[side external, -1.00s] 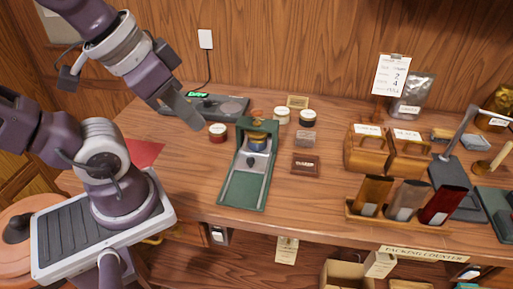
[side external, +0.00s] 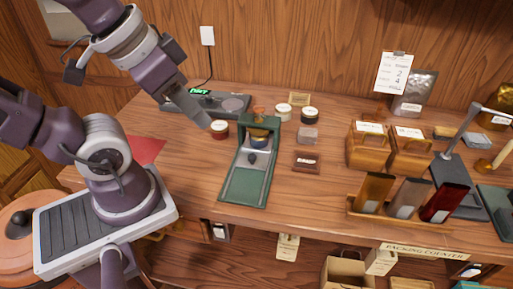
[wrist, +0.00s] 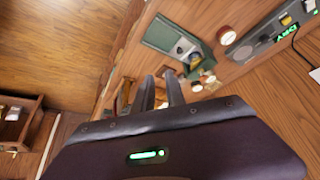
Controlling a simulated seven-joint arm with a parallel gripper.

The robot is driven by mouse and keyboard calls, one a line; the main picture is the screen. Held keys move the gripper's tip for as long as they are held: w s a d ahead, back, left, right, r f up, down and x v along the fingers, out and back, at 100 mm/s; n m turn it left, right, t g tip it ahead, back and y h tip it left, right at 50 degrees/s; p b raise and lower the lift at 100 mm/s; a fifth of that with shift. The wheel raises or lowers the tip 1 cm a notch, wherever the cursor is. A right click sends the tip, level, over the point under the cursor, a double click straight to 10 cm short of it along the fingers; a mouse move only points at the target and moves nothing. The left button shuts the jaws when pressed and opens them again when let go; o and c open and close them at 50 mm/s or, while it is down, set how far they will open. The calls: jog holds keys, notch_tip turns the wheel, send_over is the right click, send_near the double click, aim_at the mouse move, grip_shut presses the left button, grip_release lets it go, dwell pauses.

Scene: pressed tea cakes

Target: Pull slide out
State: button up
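A green press (side external: 232,198) stands on the wooden counter. A dark round part with a yellowish band (side external: 259,141) sits under the frame's crossbar. The press also shows there (wrist: 160,36), beyond the fingertips.
A red-banded round tin (side external: 219,130) stands just left of the press frame, close to my gripper. A scale (side external: 235,103) with a green display lies behind. Small tins and a dark red box (side external: 306,161) stand to the right. The counter left of the press bed is clear.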

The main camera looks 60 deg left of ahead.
jog(key=o, duration=0.4)
jog(key=w, duration=0.2)
jog(key=w+a+f+g, duration=0.1)
jog(key=w, duration=0.1)
jog(key=w+f+g, duration=0.1)
jog(key=w, duration=0.1)
jog(key=shift+a+f+y, duration=0.15)
jog(key=shift+a+y, duration=0.15)
jog(key=shift+a, duration=0.05)
jog(key=shift+o, duration=0.2)
jog(key=g, duration=0.4)
send_over(252, 155)
notch_tip(252, 155, down, 12)
jog(key=shift+d+f, duration=0.1)
jog(key=shift+f, duration=0.1)
notch_tip(252, 155, down, 7)
grip_shut()
jog(key=shift+r, duration=0.1)
